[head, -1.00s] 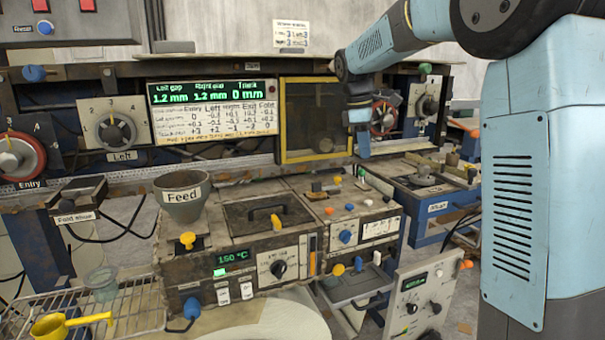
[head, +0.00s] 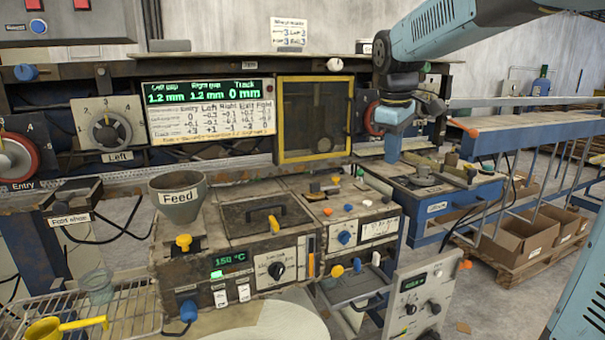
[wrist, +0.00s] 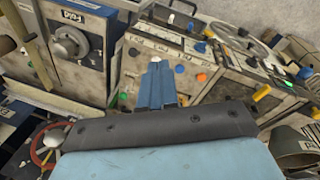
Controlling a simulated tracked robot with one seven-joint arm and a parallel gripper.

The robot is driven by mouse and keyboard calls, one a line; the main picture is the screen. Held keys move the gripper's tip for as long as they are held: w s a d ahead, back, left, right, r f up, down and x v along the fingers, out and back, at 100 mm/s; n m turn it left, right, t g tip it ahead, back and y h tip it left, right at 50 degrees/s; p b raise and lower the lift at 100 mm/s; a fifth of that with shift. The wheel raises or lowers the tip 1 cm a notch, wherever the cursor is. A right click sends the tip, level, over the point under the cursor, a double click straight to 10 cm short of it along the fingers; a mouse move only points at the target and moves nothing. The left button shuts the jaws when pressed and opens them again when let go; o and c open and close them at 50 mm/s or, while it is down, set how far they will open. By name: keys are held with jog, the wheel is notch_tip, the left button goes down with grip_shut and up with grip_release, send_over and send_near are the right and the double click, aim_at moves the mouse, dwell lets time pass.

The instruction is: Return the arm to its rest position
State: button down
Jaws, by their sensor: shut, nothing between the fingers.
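My gripper (head: 392,158) hangs pointing down in the head view, above the blue-sided bench unit right of the control boxes. Its fingers are together with nothing between them. The arm reaches it from the upper right. In the wrist view, the blue fingers (wrist: 158,88) show closed at the centre, with the control boxes beyond them. No contact with the machinery can be made out.
The Feed funnel (head: 178,198) and the 150 °C box (head: 262,250) stand front left of my gripper. A yellow-framed window (head: 315,118) is behind to the left. A blue rail (head: 530,135) and open cartons (head: 515,238) are at the right.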

jog(key=s+d+f+m+t, duration=0.1)
jog(key=s+f+m, duration=0.1)
jog(key=s, duration=0.5)
jog(key=s+d+f+m+t, duration=0.1)
jog(key=s+f+m, duration=0.1)
jog(key=s+m, duration=0.2)
jog(key=s+d+f+m+t+y, duration=0.1)
jog(key=s+f+m, duration=0.2)
jog(key=s, duration=0.8)
jog(key=shift+d+m+t, duration=0.3)
jog(key=shift+d+m, duration=0.05)
jog(key=shift+m, duration=0.15)
